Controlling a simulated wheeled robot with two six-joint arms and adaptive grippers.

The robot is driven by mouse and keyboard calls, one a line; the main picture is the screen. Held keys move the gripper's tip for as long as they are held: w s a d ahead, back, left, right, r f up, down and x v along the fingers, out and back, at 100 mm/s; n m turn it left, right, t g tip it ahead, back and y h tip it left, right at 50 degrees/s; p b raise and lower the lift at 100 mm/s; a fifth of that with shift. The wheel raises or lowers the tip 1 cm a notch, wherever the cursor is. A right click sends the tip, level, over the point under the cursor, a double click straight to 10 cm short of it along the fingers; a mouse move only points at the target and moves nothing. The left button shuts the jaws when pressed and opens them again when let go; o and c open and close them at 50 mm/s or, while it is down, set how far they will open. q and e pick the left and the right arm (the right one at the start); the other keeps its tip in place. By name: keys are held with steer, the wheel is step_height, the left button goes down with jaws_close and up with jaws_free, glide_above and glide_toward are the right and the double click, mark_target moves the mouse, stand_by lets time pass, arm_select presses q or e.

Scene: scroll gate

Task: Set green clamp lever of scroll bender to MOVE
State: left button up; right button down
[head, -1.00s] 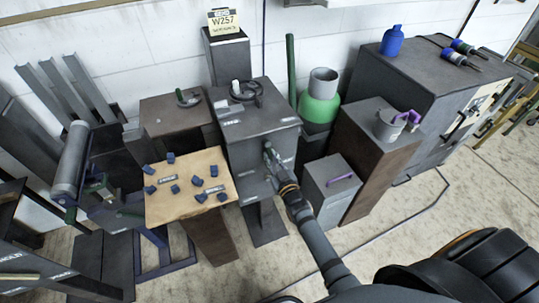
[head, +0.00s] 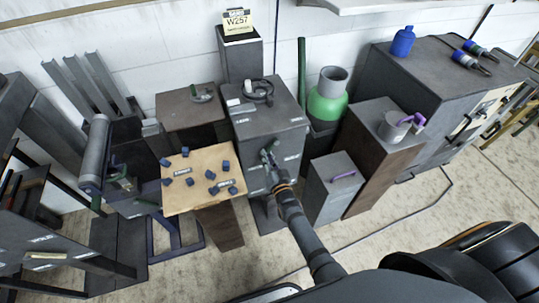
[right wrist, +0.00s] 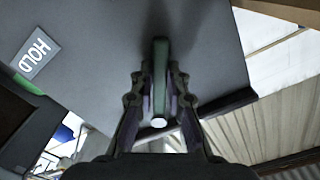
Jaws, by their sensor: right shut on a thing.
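The scroll bender is a dark grey box-topped stand (head: 268,118) in the middle of the head view, with a curved scroll form on top. Its green clamp lever (right wrist: 161,65) shows in the right wrist view as a green bar with a pale round end. My right gripper (right wrist: 159,100) is shut around this lever, one finger on each side. In the head view my right gripper (head: 268,156) is at the stand's front face. I cannot read a MOVE label. My left gripper is out of view.
A wooden-topped table (head: 195,199) with several blue blocks stands close on the left. A low grey box (head: 330,178) with a purple handle and a green gas cylinder (head: 325,103) are on the right. Floor is open in front.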

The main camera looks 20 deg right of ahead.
steer(key=shift+a, duration=0.1)
stand_by(0.5)
steer(key=c, duration=1.3)
jaws_free()
steer(key=shift+r, duration=0.1)
steer(key=s, duration=1.2)
steer(key=shift+d, duration=0.2)
